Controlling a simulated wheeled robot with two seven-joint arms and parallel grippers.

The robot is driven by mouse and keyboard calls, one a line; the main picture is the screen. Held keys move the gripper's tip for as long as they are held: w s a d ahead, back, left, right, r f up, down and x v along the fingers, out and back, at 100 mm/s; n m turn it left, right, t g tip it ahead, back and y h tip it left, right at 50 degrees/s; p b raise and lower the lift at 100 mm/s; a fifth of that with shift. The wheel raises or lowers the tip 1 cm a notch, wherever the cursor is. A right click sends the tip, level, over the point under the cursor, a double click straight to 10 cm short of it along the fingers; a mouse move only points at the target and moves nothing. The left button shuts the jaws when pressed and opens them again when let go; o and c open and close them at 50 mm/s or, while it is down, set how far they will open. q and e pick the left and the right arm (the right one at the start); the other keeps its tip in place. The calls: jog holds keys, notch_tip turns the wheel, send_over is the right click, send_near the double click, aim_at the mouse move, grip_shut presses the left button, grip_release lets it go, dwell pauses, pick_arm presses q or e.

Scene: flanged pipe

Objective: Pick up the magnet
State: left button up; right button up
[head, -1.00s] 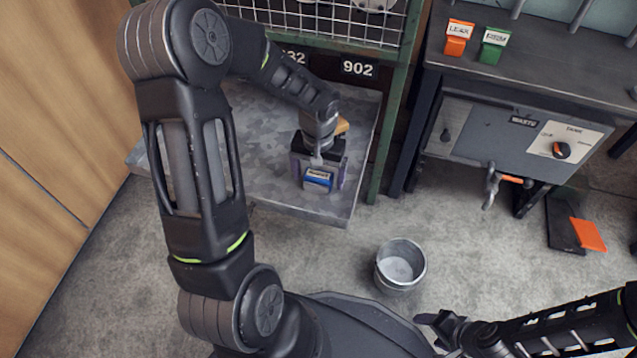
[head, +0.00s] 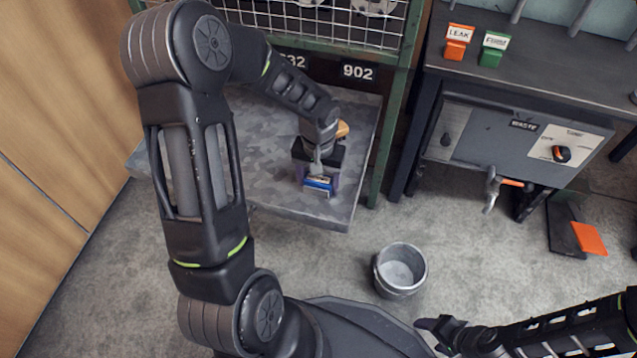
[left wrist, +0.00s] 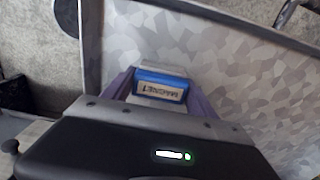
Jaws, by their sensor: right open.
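The magnet is a blue and grey block with a white label (head: 319,184), near the front edge of the grey shelf board. It also shows in the left wrist view (left wrist: 160,88), its label reading upside down. My left gripper (head: 318,180) reaches down over it from behind, with one purple finger on each side. The fingers appear to touch its sides, so the gripper looks shut on it. I cannot tell whether the magnet is clear of the board. My right gripper (head: 436,330) is open and empty at the lower right, above the floor.
The grey shelf board (head: 255,165) has free room left of the magnet. A yellow-orange object (head: 343,129) lies partly hidden behind my left gripper. A green rack post (head: 385,140) stands close on the right. A metal bucket (head: 400,270) is on the floor.

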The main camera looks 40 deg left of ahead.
aim_at(318, 178)
pick_arm(q)
grip_shut()
dwell(0.5)
notch_tip(318, 178, up, 10)
jog(key=p, duration=0.4)
dwell(0.7)
